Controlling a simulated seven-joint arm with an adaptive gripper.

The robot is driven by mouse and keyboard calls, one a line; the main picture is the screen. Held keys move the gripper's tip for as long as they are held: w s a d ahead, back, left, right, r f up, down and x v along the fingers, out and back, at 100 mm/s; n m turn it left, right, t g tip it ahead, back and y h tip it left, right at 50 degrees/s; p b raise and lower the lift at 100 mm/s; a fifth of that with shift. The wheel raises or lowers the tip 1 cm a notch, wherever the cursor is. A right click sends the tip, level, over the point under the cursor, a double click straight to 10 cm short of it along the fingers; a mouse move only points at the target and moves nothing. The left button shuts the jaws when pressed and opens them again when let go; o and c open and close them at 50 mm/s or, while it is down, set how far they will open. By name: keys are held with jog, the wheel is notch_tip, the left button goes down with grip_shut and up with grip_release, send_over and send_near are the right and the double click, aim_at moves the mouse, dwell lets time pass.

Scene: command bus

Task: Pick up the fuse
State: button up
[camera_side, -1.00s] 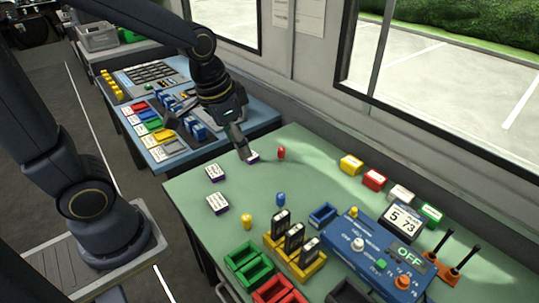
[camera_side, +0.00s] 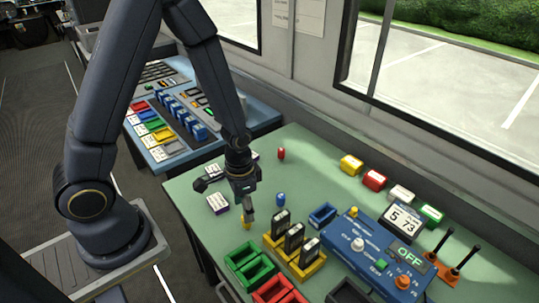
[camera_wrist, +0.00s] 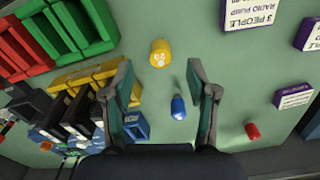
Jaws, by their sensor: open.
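Three small fuse-like pieces stand on the green table: a yellow one (camera_side: 246,223), a blue one (camera_side: 281,199) and a red one (camera_side: 281,154). In the wrist view the yellow piece (camera_wrist: 160,54) bears a number and lies just beyond my fingertips, between their lines. The blue piece (camera_wrist: 178,107) and the red piece (camera_wrist: 253,131) also show there. My gripper (camera_side: 248,213) points down close over the yellow piece and partly covers it in the side view. My gripper (camera_wrist: 160,77) is open, with nothing held between its fingers.
Black blocks in a yellow rack (camera_side: 294,254), green bins (camera_side: 249,264) and a red bin (camera_side: 280,290) stand close by. A blue console (camera_side: 380,256) is at the right. White-topped label blocks (camera_side: 217,204) lie left of my gripper. The table behind the blue piece is fairly clear.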

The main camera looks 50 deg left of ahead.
jog(key=shift+w+f, duration=0.15)
jog(key=shift+f, duration=1.2)
jog(key=shift+w+f, duration=0.1)
jog(key=shift+f, duration=1.25)
jog(key=shift+c, duration=0.4)
jog(key=c, duration=0.9)
